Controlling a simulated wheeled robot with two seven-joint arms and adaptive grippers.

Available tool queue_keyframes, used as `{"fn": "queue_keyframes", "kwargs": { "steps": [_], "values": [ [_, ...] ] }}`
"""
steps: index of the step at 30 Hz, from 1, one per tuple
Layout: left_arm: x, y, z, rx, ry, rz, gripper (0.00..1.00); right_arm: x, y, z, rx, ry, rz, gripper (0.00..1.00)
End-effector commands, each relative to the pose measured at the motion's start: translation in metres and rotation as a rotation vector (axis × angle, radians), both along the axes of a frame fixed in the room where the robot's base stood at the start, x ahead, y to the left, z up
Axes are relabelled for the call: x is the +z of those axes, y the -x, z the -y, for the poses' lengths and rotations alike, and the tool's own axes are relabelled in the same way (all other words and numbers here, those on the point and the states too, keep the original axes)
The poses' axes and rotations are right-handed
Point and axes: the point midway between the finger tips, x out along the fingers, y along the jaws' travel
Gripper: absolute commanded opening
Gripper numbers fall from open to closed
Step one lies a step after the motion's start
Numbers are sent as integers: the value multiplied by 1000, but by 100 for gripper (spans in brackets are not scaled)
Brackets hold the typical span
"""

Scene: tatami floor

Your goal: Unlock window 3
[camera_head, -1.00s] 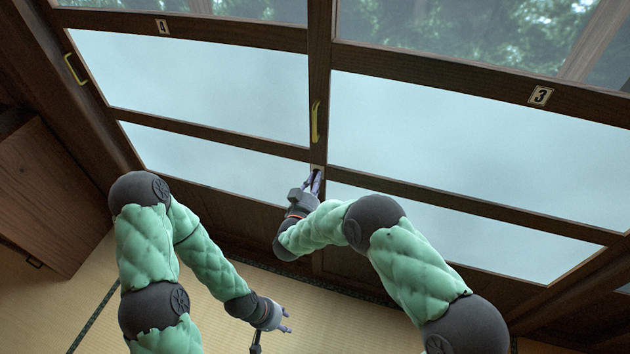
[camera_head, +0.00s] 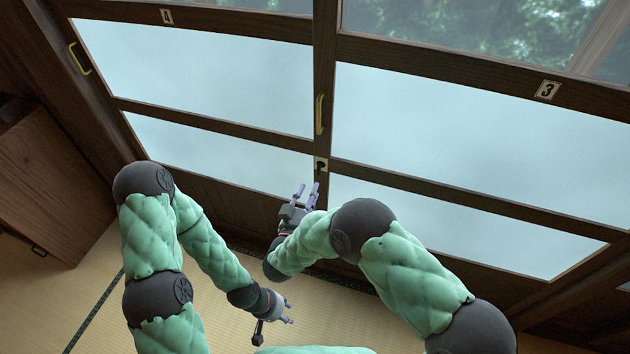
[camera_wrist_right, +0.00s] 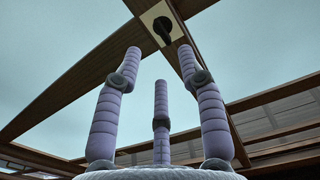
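Window 3 is the large frosted sliding panel (camera_head: 480,130) on the right, marked by a "3" plate (camera_head: 547,90). Its lock is a small cream plate with a dark knob (camera_head: 321,165) on the middle post, below a yellow handle (camera_head: 319,114). In the right wrist view the lock (camera_wrist_right: 163,27) is at the top, its dark knob in plain sight. My right gripper (camera_head: 307,188) is just below the lock, apart from it, its fingers spread and empty. My left gripper (camera_head: 289,311) hangs low over the floor, fingers apart and nothing visible between them.
Window 4 (camera_head: 190,75) is to the left, with its "4" plate (camera_head: 167,17) and a yellow handle (camera_head: 79,59) on its left edge. A wooden cabinet (camera_head: 45,185) stands at the left. The tatami floor (camera_head: 60,290) is clear.

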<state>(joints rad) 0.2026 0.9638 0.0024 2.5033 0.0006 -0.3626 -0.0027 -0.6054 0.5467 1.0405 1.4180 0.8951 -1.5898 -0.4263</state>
Motion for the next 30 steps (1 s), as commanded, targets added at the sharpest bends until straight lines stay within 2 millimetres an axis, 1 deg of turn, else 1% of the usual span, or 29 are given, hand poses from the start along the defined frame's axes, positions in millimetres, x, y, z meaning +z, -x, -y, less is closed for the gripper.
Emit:
{"fn": "queue_keyframes", "kwargs": {
  "steps": [1, 3, 6, 9, 13, 26, 28, 30],
  "values": [
    [0, 0, 0, 0, 0, 0, 40, 1, 9, -4, 4, 1, 1, 40],
    [0, 0, 0, 0, 0, 0, 40, 0, 19, -7, 3, 1, 1, 40],
    [0, 0, 0, 0, 0, 0, 40, 0, 28, -10, 2, 0, 0, 40],
    [0, 0, 0, 0, 0, 0, 40, 0, 34, -11, 1, 0, 0, 40],
    [0, 0, 0, 0, 0, 0, 40, 0, 36, -12, 0, 0, 1, 40],
    [0, 0, 0, 0, 0, 0, 40, 0, 36, -12, 0, 0, 0, 40],
    [0, 0, 0, 0, 0, 0, 40, -1, 35, -11, 2, -1, -6, 40],
    [1, 0, 0, 0, 0, 0, 40, -7, 31, -7, 12, -9, -30, 40]
  ]
}}
